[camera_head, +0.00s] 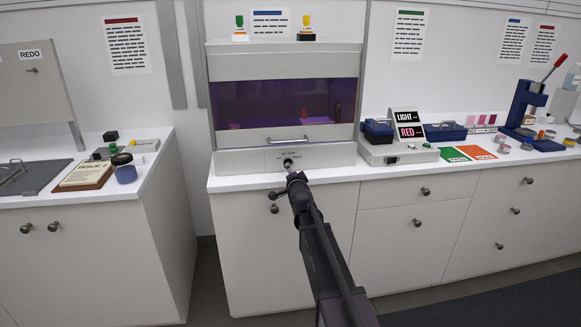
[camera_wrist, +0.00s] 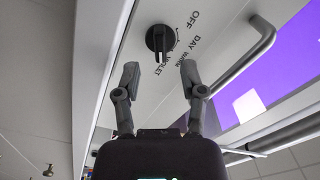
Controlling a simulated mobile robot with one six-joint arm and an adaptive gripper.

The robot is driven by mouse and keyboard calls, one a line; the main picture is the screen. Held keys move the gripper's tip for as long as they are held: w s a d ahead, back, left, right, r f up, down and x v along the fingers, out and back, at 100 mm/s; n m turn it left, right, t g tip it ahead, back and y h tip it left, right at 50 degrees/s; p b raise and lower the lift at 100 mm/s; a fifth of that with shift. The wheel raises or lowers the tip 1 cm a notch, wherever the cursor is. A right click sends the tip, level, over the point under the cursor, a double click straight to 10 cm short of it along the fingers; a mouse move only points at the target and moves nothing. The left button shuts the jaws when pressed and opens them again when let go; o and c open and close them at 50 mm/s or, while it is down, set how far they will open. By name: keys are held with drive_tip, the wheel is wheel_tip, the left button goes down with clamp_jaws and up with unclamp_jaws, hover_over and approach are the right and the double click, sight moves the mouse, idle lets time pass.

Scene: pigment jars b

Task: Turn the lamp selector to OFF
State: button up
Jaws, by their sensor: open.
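The lamp selector is a black round knob with a raised bar on the pale front panel of the cabinet; it shows in the wrist view (camera_wrist: 159,39) and small in the head view (camera_head: 288,163). Labels OFF, DAY, WARM and VIOLET are printed around its right and lower side. The bar's lower end lies by VIOLET; OFF is at the upper right. My gripper (camera_wrist: 160,72) is open and empty, its fingertips short of the knob and on either side of its line. In the head view my gripper (camera_head: 293,178) is in front of the panel.
A sash handle (camera_wrist: 248,55) sticks out right of the knob. The cabinet window (camera_head: 275,103) glows violet. The white counter edge (camera_head: 240,182) runs below the panel. Right of the cabinet stands a box with LIGHT and RED signs (camera_head: 408,124). A drawer knob (camera_head: 274,208) sits below.

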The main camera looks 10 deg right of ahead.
drive_tip(key=shift+w, duration=2.25)
